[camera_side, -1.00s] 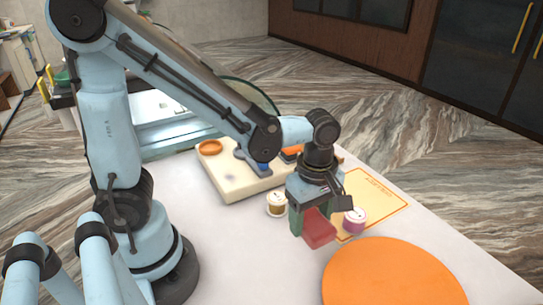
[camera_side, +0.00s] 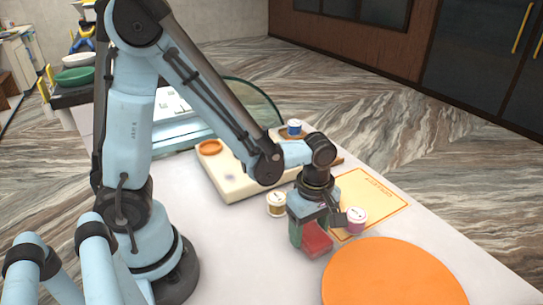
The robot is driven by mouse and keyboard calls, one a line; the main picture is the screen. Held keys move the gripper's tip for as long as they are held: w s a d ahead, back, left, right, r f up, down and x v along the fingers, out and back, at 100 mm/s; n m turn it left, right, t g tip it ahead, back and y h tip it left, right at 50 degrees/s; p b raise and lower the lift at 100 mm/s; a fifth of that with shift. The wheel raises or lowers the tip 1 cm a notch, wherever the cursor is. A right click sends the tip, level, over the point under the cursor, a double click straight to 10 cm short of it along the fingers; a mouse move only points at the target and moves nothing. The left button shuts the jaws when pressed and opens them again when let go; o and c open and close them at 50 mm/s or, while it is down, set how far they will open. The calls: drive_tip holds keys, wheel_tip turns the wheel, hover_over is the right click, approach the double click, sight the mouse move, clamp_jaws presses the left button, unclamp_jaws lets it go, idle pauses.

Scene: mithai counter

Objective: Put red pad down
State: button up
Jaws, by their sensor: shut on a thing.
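The red pad (camera_side: 318,240) is a small red block at my gripper (camera_side: 309,240). My gripper points down and is shut on the pad, low over the white counter just left of the large orange disc. The fingers partly hide the pad. I cannot tell whether the pad's underside touches the counter.
The orange disc (camera_side: 392,280) lies at the front right. A pink-purple jar (camera_side: 356,219) stands close to my gripper's right, by the yellow mat (camera_side: 372,196). A gold jar (camera_side: 276,205) stands to its left. A cream board (camera_side: 232,182) with an orange dish (camera_side: 209,147) lies behind.

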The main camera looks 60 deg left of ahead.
sight(309, 230)
drive_tip(key=o, duration=1)
wheel_tip(309, 230, up, 12)
drive_tip(key=a+m+t, duration=0.2)
drive_tip(key=m, duration=0.4)
drive_tip(key=s+a+m+t, duration=0.1)
drive_tip(key=a+m+t, duration=0.1)
drive_tip(key=m, duration=0.4)
drive_tip(key=a+r+m+t, duration=0.1)
drive_tip(key=a+m+t, duration=0.1)
drive_tip(key=m, duration=0.4)
drive_tip(key=shift+s+a+r+t, duration=0.1)
drive_tip(key=shift+s+a+t, duration=0.15)
drive_tip(key=shift+t, duration=0.35)
